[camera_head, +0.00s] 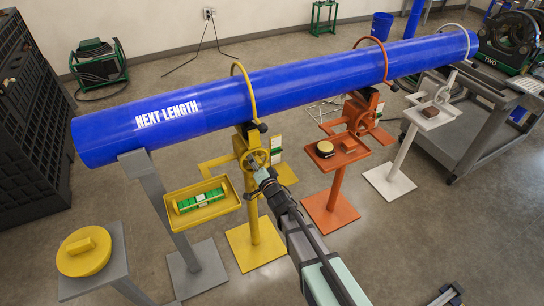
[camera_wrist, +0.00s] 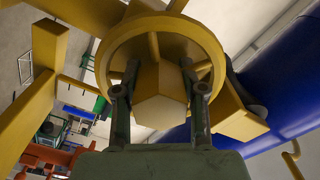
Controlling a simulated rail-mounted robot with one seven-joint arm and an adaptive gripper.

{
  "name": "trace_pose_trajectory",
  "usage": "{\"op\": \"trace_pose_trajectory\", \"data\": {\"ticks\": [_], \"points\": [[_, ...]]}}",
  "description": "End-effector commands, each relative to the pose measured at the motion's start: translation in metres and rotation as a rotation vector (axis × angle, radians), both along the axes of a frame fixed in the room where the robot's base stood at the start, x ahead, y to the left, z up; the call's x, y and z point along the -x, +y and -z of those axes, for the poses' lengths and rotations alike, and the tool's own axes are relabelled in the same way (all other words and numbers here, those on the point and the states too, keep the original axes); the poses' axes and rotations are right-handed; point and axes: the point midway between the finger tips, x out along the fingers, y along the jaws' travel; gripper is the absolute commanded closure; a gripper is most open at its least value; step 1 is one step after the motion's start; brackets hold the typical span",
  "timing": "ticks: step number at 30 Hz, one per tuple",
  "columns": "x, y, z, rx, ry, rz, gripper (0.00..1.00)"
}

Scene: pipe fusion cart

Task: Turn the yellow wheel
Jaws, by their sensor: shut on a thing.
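The yellow wheel (camera_head: 257,158) is on the yellow stand (camera_head: 254,215) under the blue pipe, near the middle of the head view. In the wrist view its round rim (camera_wrist: 160,22) and spokes fill the upper middle, with a faceted yellow hub (camera_wrist: 160,92) at the centre. My gripper (camera_head: 264,175) is at the wheel. In the wrist view the fingers of my gripper (camera_wrist: 158,100) lie one on each side of the hub, shut on it. The exact finger contact is partly hidden.
The long blue pipe (camera_head: 300,78) runs above the stands, with a yellow hoop (camera_head: 246,92) over it. A yellow tray (camera_head: 202,203) with a green level is left of the wheel. An orange stand (camera_head: 330,208) and a white stand (camera_head: 388,181) stand to the right.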

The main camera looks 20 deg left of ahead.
Motion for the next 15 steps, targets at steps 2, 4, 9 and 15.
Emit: {"op": "trace_pose_trajectory", "data": {"ticks": [2, 4, 9, 15], "points": [[0.0024, 0.0045, -0.0005, -0.009, 0.008, -0.006, 1.0], [0.0028, 0.005, -0.0003, -0.011, 0.01, -0.006, 1.0], [0.0023, 0.0043, -0.0002, -0.01, 0.008, -0.006, 1.0], [0.0023, 0.0042, -0.0002, -0.009, 0.008, -0.005, 0.48]]}}
